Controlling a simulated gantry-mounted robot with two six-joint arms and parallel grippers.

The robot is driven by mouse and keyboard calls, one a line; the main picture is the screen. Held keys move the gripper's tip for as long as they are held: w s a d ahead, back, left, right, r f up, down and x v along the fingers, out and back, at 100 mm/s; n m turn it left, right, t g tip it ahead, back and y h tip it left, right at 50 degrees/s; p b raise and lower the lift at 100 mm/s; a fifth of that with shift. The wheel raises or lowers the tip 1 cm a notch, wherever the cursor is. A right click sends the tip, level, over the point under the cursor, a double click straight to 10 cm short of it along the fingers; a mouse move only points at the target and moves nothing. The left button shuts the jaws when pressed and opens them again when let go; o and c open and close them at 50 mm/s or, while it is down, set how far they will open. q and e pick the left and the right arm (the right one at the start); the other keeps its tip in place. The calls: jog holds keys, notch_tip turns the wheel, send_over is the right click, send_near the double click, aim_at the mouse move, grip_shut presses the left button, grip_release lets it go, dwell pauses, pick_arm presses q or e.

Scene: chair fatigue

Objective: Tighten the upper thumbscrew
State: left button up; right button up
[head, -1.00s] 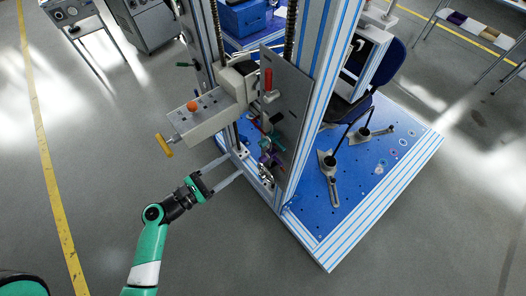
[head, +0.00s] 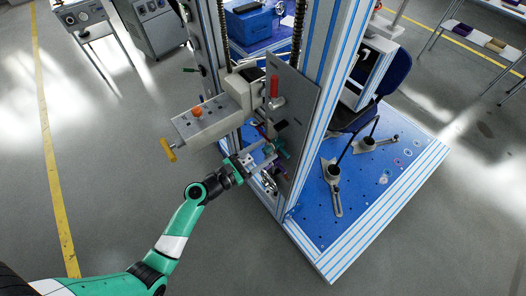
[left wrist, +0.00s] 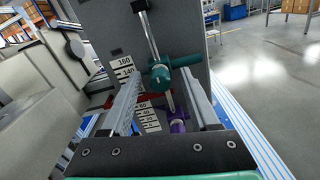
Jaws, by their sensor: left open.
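A teal thumbscrew (left wrist: 158,74) is on a metal rod in front of the grey plate, upper of two coloured pieces in the left wrist view. It shows small in the head view (head: 281,150). A purple thumbscrew (left wrist: 178,124) is lower on the rod. My left gripper (head: 268,154) is open, its fingers reaching to the plate. In the left wrist view the fingers (left wrist: 160,80) lie on either side of the teal thumbscrew, with gaps visible; contact cannot be told. My right gripper is out of view.
The grey plate (head: 294,105) carries a red handle (head: 274,86) above. A beige box (head: 201,120) with an orange knob and yellow handle juts out above my left arm. The blue-striped frame post (head: 325,90) stands to the right.

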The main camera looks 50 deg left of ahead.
pick_arm(q)
grip_shut()
jog(key=shift+m, duration=0.4)
jog(key=m+b, duration=0.2)
jog(key=m, duration=0.3)
jog(key=shift+f+m, duration=0.1)
jog(key=shift+m, duration=0.2)
jog(key=m+b, duration=0.2)
jog(key=m, duration=0.3)
jog(key=shift+b, duration=0.35)
jog(key=m+b, duration=0.3)
jog(key=m, duration=0.3)
jog(key=shift+f+m, duration=0.1)
jog(key=shift+m, duration=0.3)
jog(key=m+b, duration=0.2)
jog(key=m, duration=0.1)
jog(key=shift+m+b, duration=0.55)
jog(key=shift+m, duration=0.85)
